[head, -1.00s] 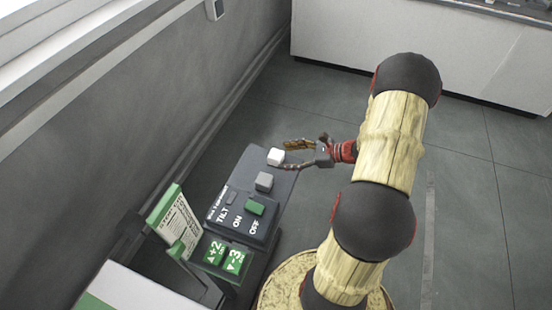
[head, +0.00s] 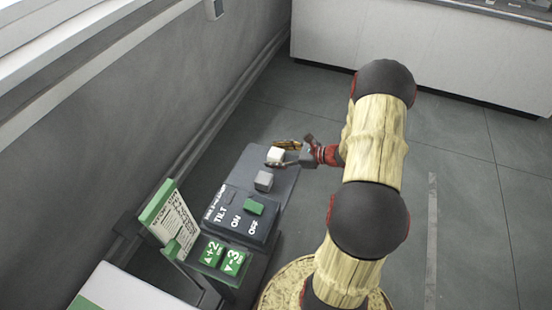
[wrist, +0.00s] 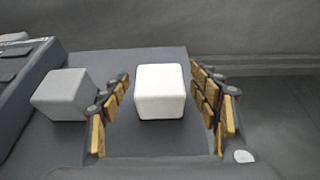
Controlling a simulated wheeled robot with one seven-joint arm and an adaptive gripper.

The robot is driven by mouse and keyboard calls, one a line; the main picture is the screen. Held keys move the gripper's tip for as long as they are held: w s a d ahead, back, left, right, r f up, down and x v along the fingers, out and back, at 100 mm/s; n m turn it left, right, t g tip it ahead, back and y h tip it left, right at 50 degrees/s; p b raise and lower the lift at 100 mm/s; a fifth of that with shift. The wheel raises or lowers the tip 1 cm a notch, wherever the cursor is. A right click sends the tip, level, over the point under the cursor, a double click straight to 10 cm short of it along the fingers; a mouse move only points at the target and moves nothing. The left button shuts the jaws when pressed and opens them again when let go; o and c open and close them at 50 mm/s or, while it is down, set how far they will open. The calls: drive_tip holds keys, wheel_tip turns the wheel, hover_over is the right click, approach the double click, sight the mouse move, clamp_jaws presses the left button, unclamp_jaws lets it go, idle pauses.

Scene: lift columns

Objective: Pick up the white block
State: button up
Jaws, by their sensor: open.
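The white block (head: 275,156) sits on the far end of the dark panel top (head: 284,186). In the wrist view the white block (wrist: 160,91) stands between the two open fingers of my gripper (wrist: 160,105), with a gap on each side. In the head view my gripper (head: 281,155) reaches in from the right with its fingers on either side of the block. Whether a finger touches it cannot be told from the head view, but the wrist view shows them apart.
A grey block (head: 264,180) stands close by; in the wrist view this grey block (wrist: 63,94) is just outside the left finger. A control box (head: 241,215) with a green switch lies nearer. A green-framed sign (head: 172,220) stands at left, beside the wall.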

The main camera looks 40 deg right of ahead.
drive_tip(key=shift+c, duration=0.4)
drive_tip(key=c, duration=1.5)
clamp_jaws()
drive_tip(key=shift+r, duration=0.1)
